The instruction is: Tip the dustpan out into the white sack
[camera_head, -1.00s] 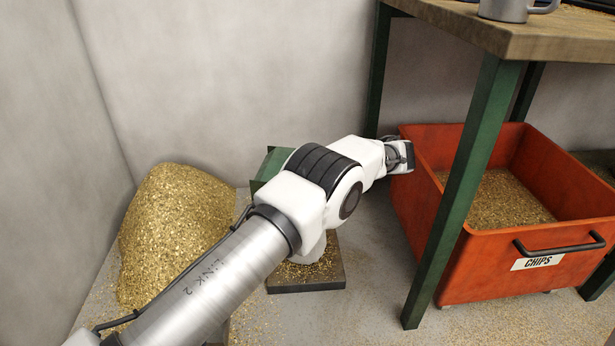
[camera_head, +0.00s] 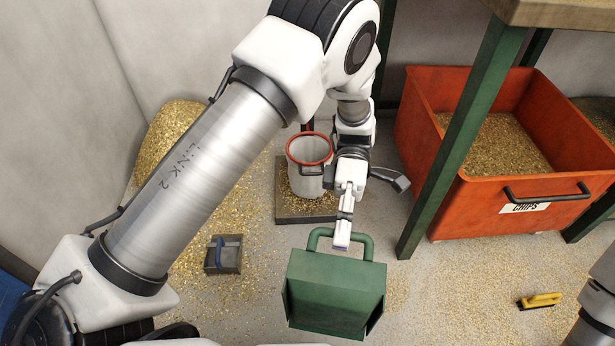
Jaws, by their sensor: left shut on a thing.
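My left gripper (camera_head: 342,235) is shut on the loop handle of the green dustpan (camera_head: 335,285). The dustpan hangs in front of the sack, toward the bottom of the view, with a broad green face showing. Whether chips are in it I cannot tell. The white sack (camera_head: 303,182) stands upright with a red rim and a dark handle, on a dark square platform (camera_head: 290,214). My left wrist is close to the sack's right side; the dustpan is apart from the sack. My right gripper is not in view.
A pile of brass chips (camera_head: 168,135) lies against the left wall. An orange chips bin (camera_head: 560,200) stands at right behind a green bench leg (camera_head: 462,140). A small grey block with a blue handle (camera_head: 224,256) and a yellow brush (camera_head: 540,300) lie on the chip-strewn floor.

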